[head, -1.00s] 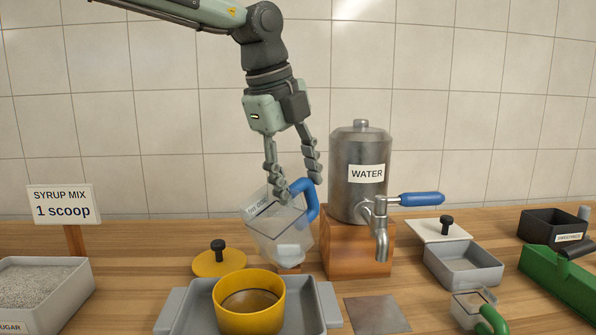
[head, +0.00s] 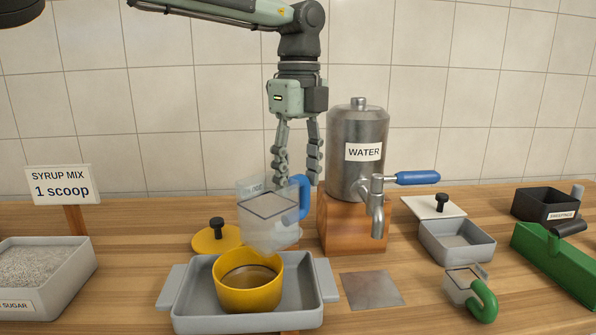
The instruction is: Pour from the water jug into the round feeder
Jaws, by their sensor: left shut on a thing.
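The clear water jug (head: 266,226) with the blue handle (head: 304,196) hangs from my left gripper (head: 298,176), which is shut on it near the handle. The jug is nearly upright, behind and above the yellow round feeder (head: 248,296). Its water level is hard to make out. No stream shows between jug and feeder. The feeder is open at the top and stands in a grey tray (head: 312,312); its inside looks brownish. My right gripper is not in view.
The steel water tank (head: 358,180) with its tap (head: 376,210) stands on a wooden block (head: 352,230), close right of the jug. A yellow lid (head: 216,240) lies behind the tray.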

